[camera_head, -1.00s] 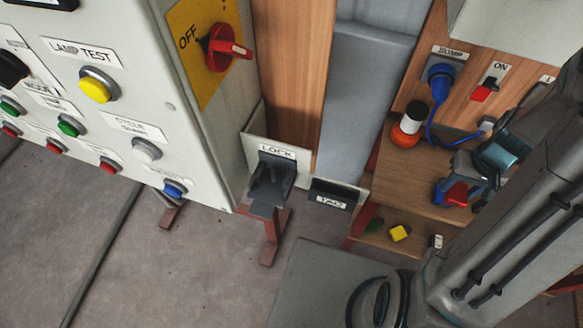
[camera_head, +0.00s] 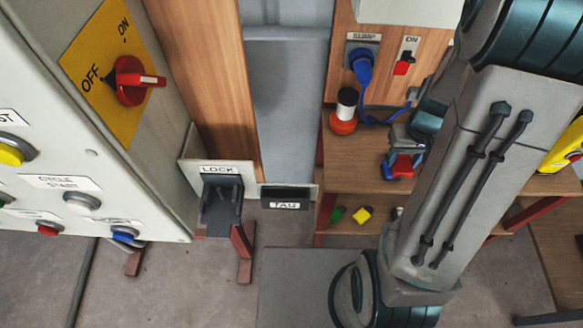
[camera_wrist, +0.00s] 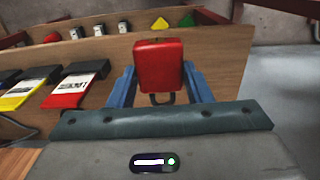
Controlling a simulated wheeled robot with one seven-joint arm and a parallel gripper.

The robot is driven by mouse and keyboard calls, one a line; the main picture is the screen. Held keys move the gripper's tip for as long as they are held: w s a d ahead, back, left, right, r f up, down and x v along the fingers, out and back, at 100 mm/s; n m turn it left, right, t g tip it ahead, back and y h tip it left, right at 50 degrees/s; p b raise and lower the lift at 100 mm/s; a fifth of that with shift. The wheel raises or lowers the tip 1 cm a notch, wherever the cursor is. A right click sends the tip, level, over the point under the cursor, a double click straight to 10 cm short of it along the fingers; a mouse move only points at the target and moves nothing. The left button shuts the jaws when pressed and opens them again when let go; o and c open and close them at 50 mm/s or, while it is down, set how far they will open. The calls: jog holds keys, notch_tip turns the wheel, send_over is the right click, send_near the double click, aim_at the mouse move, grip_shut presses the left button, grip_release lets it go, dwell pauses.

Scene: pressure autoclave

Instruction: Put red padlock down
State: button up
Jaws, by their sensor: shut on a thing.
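A red padlock (camera_wrist: 160,65) sits between the two blue fingers of my gripper (camera_wrist: 160,80) in the wrist view, its shackle towards the palm. My gripper is shut on it. In the head view the red padlock (camera_head: 403,166) and my gripper (camera_head: 400,172) show over the wooden bench (camera_head: 355,172) at the right. I cannot tell whether the padlock touches the bench. A dark holder labelled LOCK (camera_head: 221,205) is on the panel to the left, apart from my gripper.
A TAG holder (camera_head: 284,198) is beside the LOCK holder. A yellow block (camera_head: 362,214) lies on the lower shelf. Yellow and red tags (camera_wrist: 68,90) show in the wrist view.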

jog(key=shift+w+f+b, duration=0.25)
jog(key=shift+f+b, duration=0.1)
jog(key=shift+b, duration=0.75)
jog(key=b, duration=0.3)
jog(key=shift+w+a+f, duration=0.15)
jog(key=shift+w+f, duration=0.1)
jog(key=shift+w, duration=0.05)
jog(key=b, duration=0.3)
jog(key=shift+w, duration=0.1)
jog(key=shift+r+b, duration=0.2)
jog(key=shift+b, duration=0.65)
jog(key=shift+r+b, duration=0.4)
jog(key=shift+b, duration=0.55)
jog(key=w+a+f, duration=0.2)
jog(key=a, duration=0.1)
jog(key=w+a+f, duration=0.1)
jog(key=a+f, duration=0.1)
jog(key=a, duration=0.1)
jog(key=w+a+f, duration=0.2)
jog(key=a, duration=0.2)
jog(key=shift+w+f+b, duration=0.3)
jog(key=shift+f, duration=2.05)
jog(key=shift+f+b, duration=0.1)
jog(key=shift+b, duration=0.2)
